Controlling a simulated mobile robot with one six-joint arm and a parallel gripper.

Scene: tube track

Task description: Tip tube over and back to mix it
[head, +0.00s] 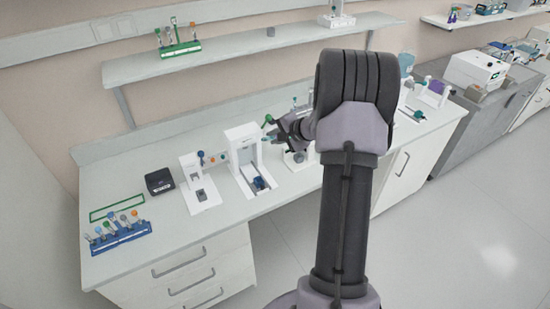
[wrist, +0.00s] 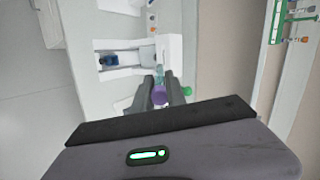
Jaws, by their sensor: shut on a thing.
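My gripper (wrist: 160,93) is shut on a tube above the bench. In the wrist view the tube has a purple cap (wrist: 158,95) between the fingers and a pale teal body (wrist: 159,74) that points away from me, towards a white frame. In the head view only a small teal part of the tube (head: 269,136) shows at the fingertips; it looks tilted well over, but its exact angle is hard to tell. My arm hides much of the gripper there.
A green knob (head: 267,119) is close beside the gripper. The white frame (head: 243,147) with a blue part at its base stands to the left. A black box (head: 159,182) and a blue tube rack (head: 118,236) are further left. A green rack (head: 180,47) is on the shelf.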

